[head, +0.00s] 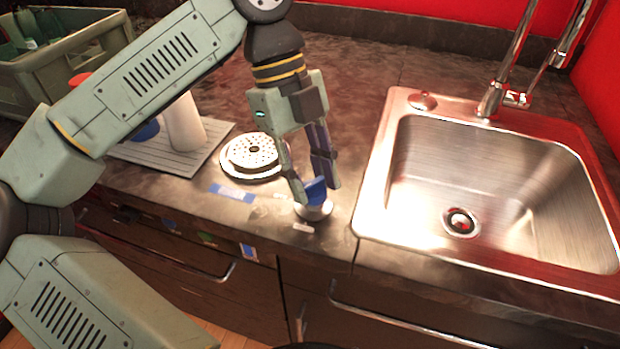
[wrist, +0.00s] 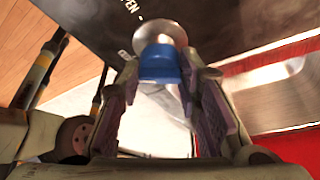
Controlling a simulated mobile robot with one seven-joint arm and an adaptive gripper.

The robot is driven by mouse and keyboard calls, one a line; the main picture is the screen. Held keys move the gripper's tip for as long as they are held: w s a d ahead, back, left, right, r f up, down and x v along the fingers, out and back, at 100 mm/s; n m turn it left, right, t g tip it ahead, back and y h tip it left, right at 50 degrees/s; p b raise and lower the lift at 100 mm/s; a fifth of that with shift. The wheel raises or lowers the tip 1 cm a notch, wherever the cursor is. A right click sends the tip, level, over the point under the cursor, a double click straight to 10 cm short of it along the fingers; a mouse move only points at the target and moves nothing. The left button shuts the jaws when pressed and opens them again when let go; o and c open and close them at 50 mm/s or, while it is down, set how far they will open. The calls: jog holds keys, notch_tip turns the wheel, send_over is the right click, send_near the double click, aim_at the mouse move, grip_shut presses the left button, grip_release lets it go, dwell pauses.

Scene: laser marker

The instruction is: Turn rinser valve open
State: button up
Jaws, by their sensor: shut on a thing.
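The rinser valve has a blue knob (head: 315,192) on a round silver base (head: 313,211), set on the dark counter left of the sink. My gripper (head: 318,190) points down at it, with a finger on each side of the blue knob. It is shut on the knob. In the wrist view the blue knob (wrist: 159,65) and silver base (wrist: 160,35) show at the top middle, between my fingers (wrist: 160,90). Part of the word OPEN shows on the counter beside the base in the wrist view. The fingers hide part of the knob in the head view.
The round perforated rinser (head: 255,152) lies on the counter behind and left of the valve. A steel sink (head: 440,170) with a faucet is on the right. A grey drying mat (head: 185,160) with cups and a green crate (head: 70,65) are on the left.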

jog(key=m+y, duration=0.1)
jog(key=m, duration=0.2)
jog(key=shift+d+g, duration=0.1)
jog(key=shift+g, duration=0.2)
jog(key=m+y, duration=0.1)
jog(key=m, duration=0.2)
jog(key=shift+d+r+m, duration=0.1)
jog(key=shift+m, duration=0.2)
jog(key=m+y+p, duration=0.1)
jog(key=m+y, duration=0.1)
jog(key=m, duration=0.3)
jog(key=shift+d+p, duration=0.1)
jog(key=shift+p, duration=0.3)
jog(key=shift+m, duration=0.3)
jog(key=o, duration=1.2)
jog(key=shift+c, duration=0.2)
jog(key=v, duration=0.7)
jog(key=shift+w+d, duration=0.15)
jog(key=shift+w, duration=0.05)
